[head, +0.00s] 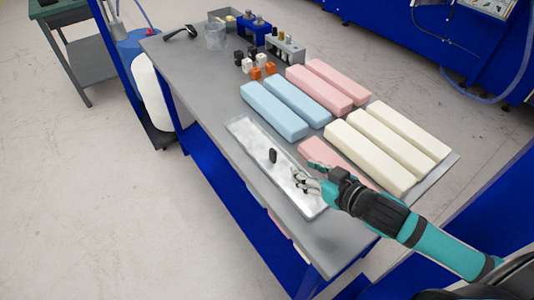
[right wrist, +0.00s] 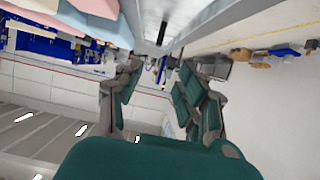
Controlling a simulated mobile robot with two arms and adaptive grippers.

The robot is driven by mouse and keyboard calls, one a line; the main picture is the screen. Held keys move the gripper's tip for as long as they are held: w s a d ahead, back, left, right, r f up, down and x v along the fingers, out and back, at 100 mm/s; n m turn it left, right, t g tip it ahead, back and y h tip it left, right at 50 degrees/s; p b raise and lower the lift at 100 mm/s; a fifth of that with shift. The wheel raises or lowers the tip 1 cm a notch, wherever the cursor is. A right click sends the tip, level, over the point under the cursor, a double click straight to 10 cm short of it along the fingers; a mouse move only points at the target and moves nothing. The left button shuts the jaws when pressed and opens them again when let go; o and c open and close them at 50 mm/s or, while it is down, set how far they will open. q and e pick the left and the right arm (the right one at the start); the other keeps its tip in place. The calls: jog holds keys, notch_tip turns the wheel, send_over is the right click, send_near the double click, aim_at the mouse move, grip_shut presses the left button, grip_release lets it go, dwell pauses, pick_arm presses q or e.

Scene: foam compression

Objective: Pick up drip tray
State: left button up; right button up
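The drip tray (head: 250,138) is a long, shallow, light grey tray lying along the table's near edge in the head view. A small black upright piece (head: 273,155) stands at about its middle. My right gripper (head: 304,171) is over the right part of the tray, to the right of the black piece and apart from it. In the right wrist view its two fingers (right wrist: 160,80) are spread with nothing between them, and a grey surface with a dark upright piece (right wrist: 162,32) shows beyond them. My left gripper is in neither view.
Blue (head: 274,112), pink (head: 319,90) and cream foam blocks (head: 369,157) fill the grey table (head: 190,72) behind the tray. Another pink block (head: 318,149) lies close beside my right gripper. Small blocks and fixtures (head: 285,47) stand farther back. The table's left part has bare room.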

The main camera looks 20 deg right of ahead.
jog(key=p, duration=0.2)
send_near(276, 153)
jog(key=shift+w+a+f, duration=0.1)
jog(key=shift+w+a, duration=0.2)
jog(key=shift+w, duration=0.25)
jog(key=shift+w+a+f, duration=0.1)
jog(key=shift+w+a, duration=0.25)
jog(key=shift+w, duration=0.2)
jog(key=x, duration=0.3)
jog(key=shift+f, duration=0.1)
jog(key=shift+w+a+f, duration=0.1)
jog(key=shift+w+f, duration=0.1)
jog(key=shift+w, duration=0.35)
jog(key=p+x, duration=0.1)
jog(key=x, duration=0.3)
jog(key=shift+w+f+p, duration=0.25)
jog(key=shift+f+p, duration=0.1)
jog(key=shift+f, duration=0.05)
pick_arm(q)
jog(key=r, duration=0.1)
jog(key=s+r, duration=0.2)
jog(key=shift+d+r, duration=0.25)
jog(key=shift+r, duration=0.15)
pick_arm(e)
jog(key=shift+c, duration=0.4)
grip_shut()
